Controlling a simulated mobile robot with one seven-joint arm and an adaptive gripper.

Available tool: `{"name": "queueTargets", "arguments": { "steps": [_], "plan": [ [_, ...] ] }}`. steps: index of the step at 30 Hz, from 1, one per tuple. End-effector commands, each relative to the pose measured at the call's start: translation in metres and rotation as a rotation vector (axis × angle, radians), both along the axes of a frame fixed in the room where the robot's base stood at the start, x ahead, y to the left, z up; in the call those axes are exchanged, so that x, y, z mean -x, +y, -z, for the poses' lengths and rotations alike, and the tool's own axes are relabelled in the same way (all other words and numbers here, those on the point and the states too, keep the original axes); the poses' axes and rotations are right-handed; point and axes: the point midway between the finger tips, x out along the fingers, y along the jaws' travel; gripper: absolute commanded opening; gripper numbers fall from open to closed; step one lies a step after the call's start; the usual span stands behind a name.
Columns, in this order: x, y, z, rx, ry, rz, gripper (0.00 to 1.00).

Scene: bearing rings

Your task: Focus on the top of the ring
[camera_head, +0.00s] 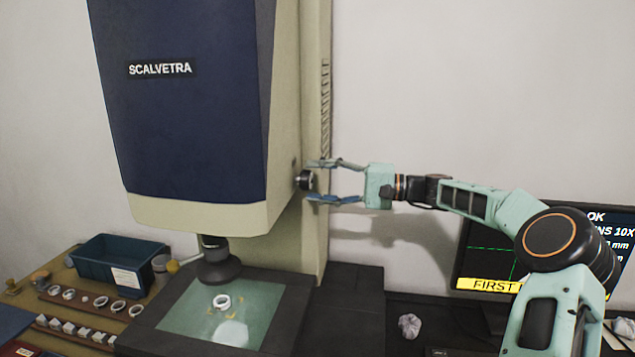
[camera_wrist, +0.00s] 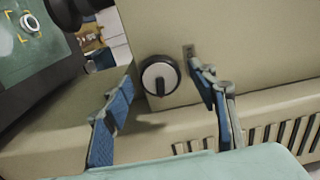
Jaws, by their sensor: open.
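The measuring machine (camera_head: 185,95) has a dark blue head marked SCALVETRA with a cream lower part. A round black knob with a pale face sits on the head's right side (camera_head: 306,180); the knob (camera_wrist: 160,76) shows face-on in the wrist view. My gripper (camera_head: 325,181) is open, its two blue-padded fingers reaching toward the knob, one on each side; I cannot tell if either touches. It also shows in the wrist view (camera_wrist: 162,100) with nothing between the pads except the knob beyond. A white ring (camera_head: 222,301) lies on the green stage (camera_head: 180,315) below the lens (camera_head: 217,262).
A blue bin (camera_head: 105,262) and a wooden rack (camera_head: 75,303) with several rings stand left of the stage. A monitor (camera_head: 475,245) stands at the right, partly behind my arm. A crumpled pale item (camera_head: 409,325) lies on the dark bench.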

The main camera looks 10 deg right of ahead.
Motion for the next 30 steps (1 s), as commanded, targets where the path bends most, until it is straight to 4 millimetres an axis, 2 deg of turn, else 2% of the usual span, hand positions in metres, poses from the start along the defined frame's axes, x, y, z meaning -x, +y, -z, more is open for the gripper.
{"name": "queueTargets", "arguments": {
  "steps": [5, 12, 18, 23, 30],
  "plan": [
    [0.008, -0.021, 0.0, 0.001, -0.001, 0.004, 0.53],
    [0.028, -0.069, 0.0, 0.001, 0.0, 0.004, 0.53],
    [0.04, -0.099, 0.0, 0.0, 0.0, 0.003, 0.53],
    [0.045, -0.109, 0.0, 0.0, 0.0, 0.001, 0.53],
    [0.045, -0.11, 0.0, 0.0, 0.001, 0.001, 0.53]
  ]
}}
